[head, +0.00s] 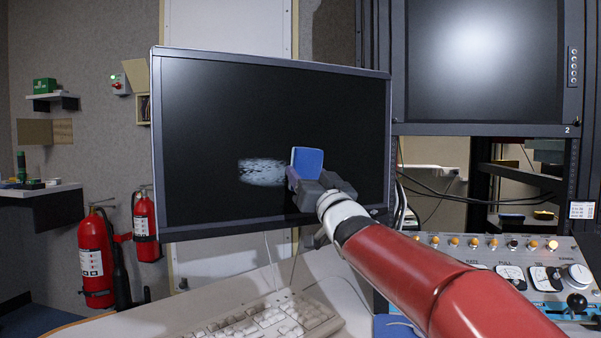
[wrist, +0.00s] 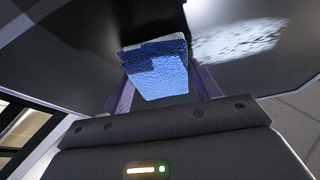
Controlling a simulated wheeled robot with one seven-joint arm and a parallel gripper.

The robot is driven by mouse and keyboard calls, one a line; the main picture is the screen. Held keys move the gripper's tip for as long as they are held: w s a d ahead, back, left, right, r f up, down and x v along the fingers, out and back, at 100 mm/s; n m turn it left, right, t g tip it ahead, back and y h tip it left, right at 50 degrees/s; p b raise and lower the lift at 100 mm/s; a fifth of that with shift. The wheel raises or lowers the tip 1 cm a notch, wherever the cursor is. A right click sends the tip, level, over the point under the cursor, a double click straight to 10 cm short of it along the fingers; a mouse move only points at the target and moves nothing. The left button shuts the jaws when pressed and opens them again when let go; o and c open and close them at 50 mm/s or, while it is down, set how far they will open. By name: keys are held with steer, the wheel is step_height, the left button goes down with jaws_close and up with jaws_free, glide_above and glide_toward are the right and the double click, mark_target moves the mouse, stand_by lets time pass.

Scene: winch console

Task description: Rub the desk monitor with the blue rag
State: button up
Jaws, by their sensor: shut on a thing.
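The desk monitor (head: 230,110) stands upright on the desk with a dark screen. A whitish speckled smudge (head: 260,172) lies on its lower middle; the smudge also shows at the upper right of the wrist view (wrist: 238,38). My gripper (head: 306,175) is in front of the screen, just right of the smudge. It is shut on the blue rag (head: 308,160), which looks like a folded block. In the wrist view the rag (wrist: 158,72) sits between the two fingers, its far end at the dark screen. I cannot tell whether it touches the screen.
A keyboard (head: 265,322) lies on the desk below the monitor. A control panel (head: 500,262) with knobs and gauges is at the right, under my arm. A second screen (head: 484,60) is behind at upper right. Fire extinguishers (head: 96,262) hang at the left wall.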

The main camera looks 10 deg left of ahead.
mark_target(273, 170)
steer(key=shift+w+d, duration=0.1)
steer(key=shift+w, duration=0.05)
steer(key=shift+s+a+f+b, duration=0.1)
steer(key=shift+s+a+b, duration=0.15)
steer(key=shift+b, duration=0.15)
steer(key=s+a+b, duration=0.2)
steer(key=a+b, duration=0.1)
steer(key=s+a+b, duration=0.1)
steer(key=shift+a+f, duration=0.1)
steer(key=shift+a, duration=0.15)
steer(key=shift+s+a+r+b, duration=0.2)
steer(key=shift+s+a+b, duration=0.2)
steer(key=shift+a+b, duration=0.25)
